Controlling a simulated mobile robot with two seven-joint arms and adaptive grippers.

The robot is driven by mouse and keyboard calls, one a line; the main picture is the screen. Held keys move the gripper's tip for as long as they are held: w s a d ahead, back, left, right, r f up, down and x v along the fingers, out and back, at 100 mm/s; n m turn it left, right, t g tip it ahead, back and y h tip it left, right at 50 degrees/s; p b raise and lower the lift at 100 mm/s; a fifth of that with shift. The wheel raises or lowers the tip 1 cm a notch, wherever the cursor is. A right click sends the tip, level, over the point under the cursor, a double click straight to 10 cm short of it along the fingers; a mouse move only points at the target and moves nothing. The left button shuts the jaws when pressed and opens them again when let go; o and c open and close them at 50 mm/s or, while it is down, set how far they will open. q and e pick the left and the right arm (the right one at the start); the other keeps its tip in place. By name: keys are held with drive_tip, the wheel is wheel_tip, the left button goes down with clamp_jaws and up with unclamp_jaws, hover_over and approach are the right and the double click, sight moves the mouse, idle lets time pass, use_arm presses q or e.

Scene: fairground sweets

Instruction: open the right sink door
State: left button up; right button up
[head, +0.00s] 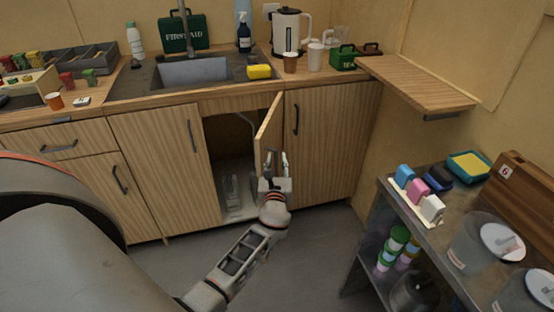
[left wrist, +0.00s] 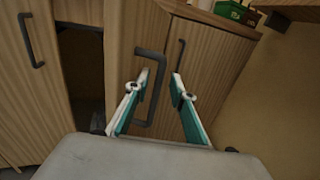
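The right sink door (head: 268,128) is a wooden panel hinged at its right side and standing partly open, swung out toward me. In the left wrist view, the door (left wrist: 127,45) carries a dark bar handle (left wrist: 158,90). My left gripper (head: 276,165) is at the door's lower front. In the left wrist view, the left gripper (left wrist: 161,78) has its two fingers apart, with the handle's bar showing between them; whether either finger touches it I cannot tell. The left sink door (head: 165,165) is shut. My right gripper is not in view.
The cabinet beneath the sink (head: 195,70) shows a pipe and dim items inside. A shut cabinet door (head: 325,140) stands right of the open one. A metal shelf unit (head: 375,235) with jars stands at right. The grey floor (head: 315,250) between is clear.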

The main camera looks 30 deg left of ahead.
use_arm(q)
drive_tip(key=shift+w+a, duration=0.3)
drive_tip(key=shift+w, duration=0.25)
